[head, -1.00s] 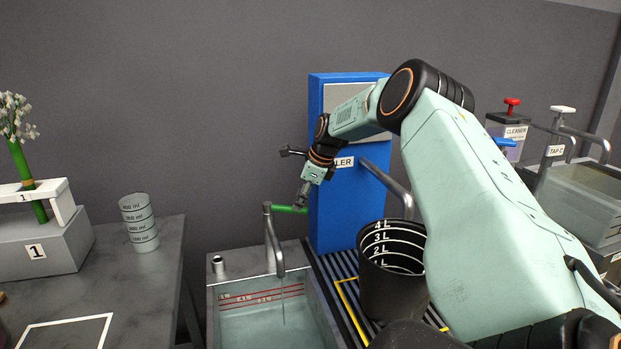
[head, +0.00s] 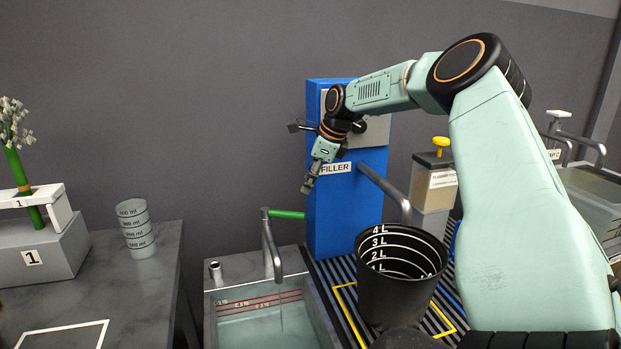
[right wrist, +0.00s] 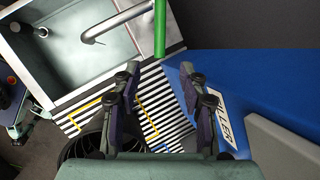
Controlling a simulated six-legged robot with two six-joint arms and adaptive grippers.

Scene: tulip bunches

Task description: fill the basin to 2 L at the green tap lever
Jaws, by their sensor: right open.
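The green tap lever (head: 287,214) points right from the top of the grey tap (head: 269,248), towards the blue filler. In the right wrist view the green lever (right wrist: 160,28) stands upright at the top middle. The basin (head: 318,312) sits below the spout and holds clear water (head: 255,332). Red level lines show on its back wall, but their figures are too small to read surely. A thin pale line, perhaps running water, hangs below the spout. My right gripper (head: 308,187) is open and empty, above and right of the lever, apart from it. It also shows in the right wrist view (right wrist: 160,75). My left gripper is not seen.
The blue filler (head: 345,225) stands close behind my right gripper. A black bucket (head: 395,298) marked in litres stands on the striped rack right of the basin. A grey table (head: 150,285) with a measuring cup (head: 136,228) is at left. A yellow-topped dispenser (head: 434,190) stands behind the bucket.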

